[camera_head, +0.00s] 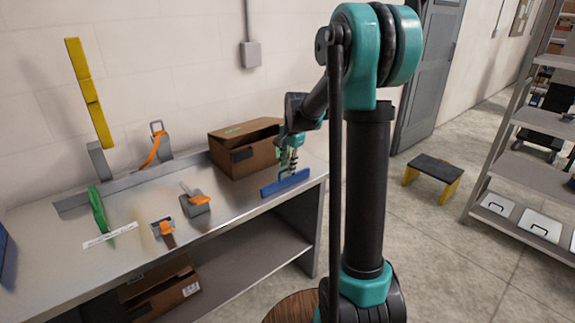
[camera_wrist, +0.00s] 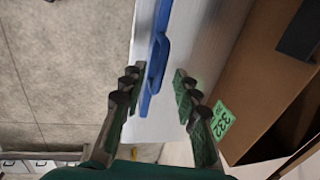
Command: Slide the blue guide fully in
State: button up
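The blue guide (camera_head: 286,183) is a long blue bar with a raised handle, lying near the right end of the steel bench. In the wrist view its handle (camera_wrist: 156,60) appears between my two fingers. My gripper (camera_head: 289,164) is above the guide in the head view. In the wrist view my gripper (camera_wrist: 156,80) is open, with a finger on each side of the handle and visible gaps to both. I cannot tell how far in the guide sits or whether a finger touches it.
A cardboard box (camera_head: 246,150) stands close behind my gripper, and in the wrist view the box (camera_wrist: 265,75) is just right of the fingers.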

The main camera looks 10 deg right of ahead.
jog(key=shift+f, duration=0.15)
jog(key=shift+c, duration=0.4)
grip_shut()
jog(key=shift+w+a, duration=0.1)
jog(key=w+a, duration=0.6)
jog(key=w, duration=0.5)
jog(key=shift+a, duration=0.15)
